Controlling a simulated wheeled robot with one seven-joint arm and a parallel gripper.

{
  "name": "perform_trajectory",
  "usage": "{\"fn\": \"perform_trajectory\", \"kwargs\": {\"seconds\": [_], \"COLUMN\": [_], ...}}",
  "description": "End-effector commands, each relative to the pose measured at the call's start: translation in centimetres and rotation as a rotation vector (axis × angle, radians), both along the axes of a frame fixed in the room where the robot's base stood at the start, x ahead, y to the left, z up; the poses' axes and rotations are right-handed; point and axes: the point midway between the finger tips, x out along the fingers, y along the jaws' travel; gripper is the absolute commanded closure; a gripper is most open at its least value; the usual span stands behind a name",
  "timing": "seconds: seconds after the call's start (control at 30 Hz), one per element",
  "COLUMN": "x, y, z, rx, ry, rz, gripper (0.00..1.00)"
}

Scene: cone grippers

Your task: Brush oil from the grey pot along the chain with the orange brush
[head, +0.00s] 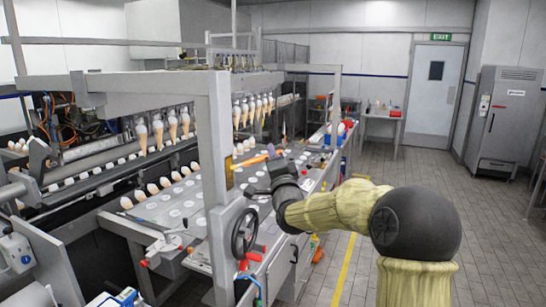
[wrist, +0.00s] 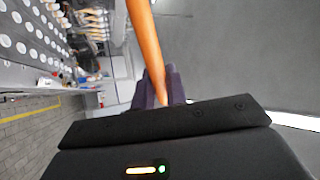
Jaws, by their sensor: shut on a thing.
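My gripper (head: 264,166) is at the end of my arm, over the near right part of the machine's holed plate. The orange brush (head: 250,160) shows as an orange handle beside the dark gripper. In the wrist view, my gripper's dark fingers (wrist: 155,88) are shut on the orange handle (wrist: 146,45), which runs up out of the picture. The brush's bristles are not in view. I cannot make out the grey pot or the chain in either view.
A grey frame post (head: 218,165) and a handwheel (head: 243,233) stand just left of my arm. Cones (head: 158,130) hang in rows over the holed plate (head: 185,192). The tiled floor (head: 490,230) on the right is clear.

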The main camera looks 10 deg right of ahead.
Motion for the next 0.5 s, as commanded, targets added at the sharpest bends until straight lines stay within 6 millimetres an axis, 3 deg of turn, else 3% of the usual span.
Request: {"fn": "perform_trajectory", "kwargs": {"seconds": [0.5], "x": [0.0], "y": [0.0], "z": [-3.1], "rx": [0.0], "ry": [0.0], "rz": [0.001], "gripper": [1.0]}}
